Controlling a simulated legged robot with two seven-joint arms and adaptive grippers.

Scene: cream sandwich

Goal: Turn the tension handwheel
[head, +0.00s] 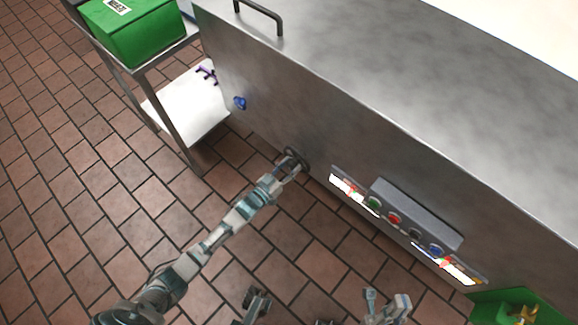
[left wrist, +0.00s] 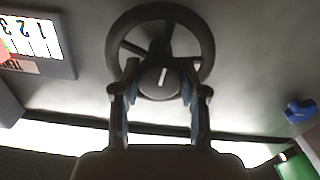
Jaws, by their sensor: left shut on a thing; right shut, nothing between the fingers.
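The tension handwheel (left wrist: 203,30) is a dark spoked ring with a round hub on the metal side panel. In the head view the handwheel (head: 298,154) is small and partly covered by my left gripper (head: 291,164). In the left wrist view the fingers of my left gripper (left wrist: 160,84) stand on either side of the hub and are shut on it. A white line marks the hub face. My right gripper (head: 386,300) is at the bottom of the head view, away from the machine, shut and empty.
A control box with several coloured buttons (head: 394,219) and bright label strips sits right of the wheel. A blue knob (head: 240,102) is on the panel to the left. A green crate (head: 140,35) stands on a metal cart. Open tiled floor lies in front.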

